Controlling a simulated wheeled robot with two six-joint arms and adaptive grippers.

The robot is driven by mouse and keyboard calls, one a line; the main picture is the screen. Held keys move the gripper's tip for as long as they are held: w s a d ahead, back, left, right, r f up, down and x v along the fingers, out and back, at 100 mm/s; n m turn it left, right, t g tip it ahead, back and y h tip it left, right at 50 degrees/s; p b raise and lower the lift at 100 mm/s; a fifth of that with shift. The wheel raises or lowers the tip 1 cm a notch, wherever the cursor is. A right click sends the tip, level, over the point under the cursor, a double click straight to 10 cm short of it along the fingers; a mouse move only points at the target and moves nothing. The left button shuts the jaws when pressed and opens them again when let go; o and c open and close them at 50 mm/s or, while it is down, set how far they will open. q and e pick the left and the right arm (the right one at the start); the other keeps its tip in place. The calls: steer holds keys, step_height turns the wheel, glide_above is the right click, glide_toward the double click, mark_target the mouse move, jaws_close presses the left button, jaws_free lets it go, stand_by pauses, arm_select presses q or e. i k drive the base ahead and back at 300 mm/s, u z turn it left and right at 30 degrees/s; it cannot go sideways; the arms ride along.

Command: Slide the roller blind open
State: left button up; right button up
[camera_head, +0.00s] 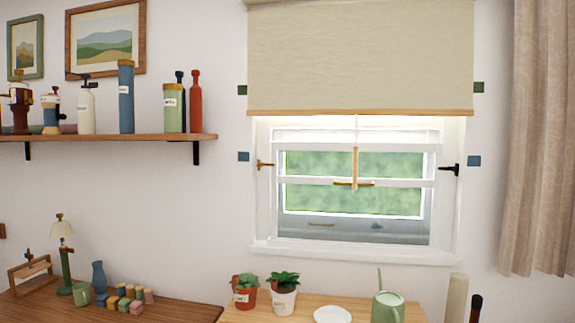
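The roller blind (360,55) is a beige fabric sheet with a tan bottom bar (360,112). It covers the upper part of the window and its bottom bar hangs level near the top of the white window frame (262,215). A thin cord hangs from the middle of the bar and ends in a wooden pull (355,168) in front of the panes. Neither of my grippers shows in the head view.
A wooden table (240,313) below the window holds two potted plants, a white plate (332,314) and a green watering can (387,306). A shelf (110,137) with bottles is at left. A curtain (535,140) hangs at right. Small blocks (125,298) sit at lower left.

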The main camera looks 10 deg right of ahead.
mark_target(368, 113)
steer(key=u, duration=0.75)
steer(key=i, duration=0.9)
steer(key=z, duration=0.65)
